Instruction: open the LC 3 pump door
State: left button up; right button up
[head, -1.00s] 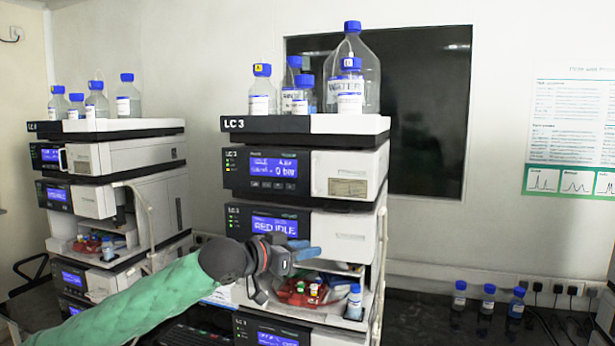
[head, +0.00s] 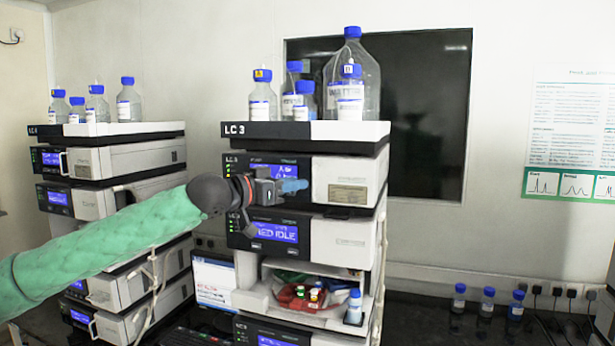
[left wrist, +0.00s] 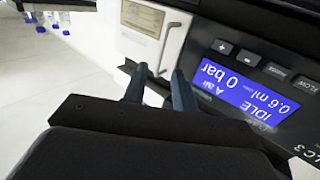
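The LC 3 pump (head: 262,165) is the upper module of the right-hand stack, under the bottle tray. Its white door (head: 346,176) on the right half is closed and bears a small label. My left gripper (head: 293,187) is in front of the pump, just left of the door, and hides part of the display. In the left wrist view the two blue-grey fingers (left wrist: 158,92) are apart with nothing clearly between them. They point at the handle edge of the door (left wrist: 140,42); I cannot tell whether they touch it. The display (left wrist: 243,85) reads 0 bar. My right gripper is not in view.
Bottles with blue caps, such as the large one (head: 366,75), stand on top of the stack. Below the pump is another LC 3 module (head: 343,233), then an open bay with vials (head: 310,294). A second stack (head: 120,160) stands left. Three small bottles (head: 487,301) stand right.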

pick_arm(q)
jog(key=shift+p+x, duration=1)
jog(key=shift+x, duration=1.4)
grip_shut()
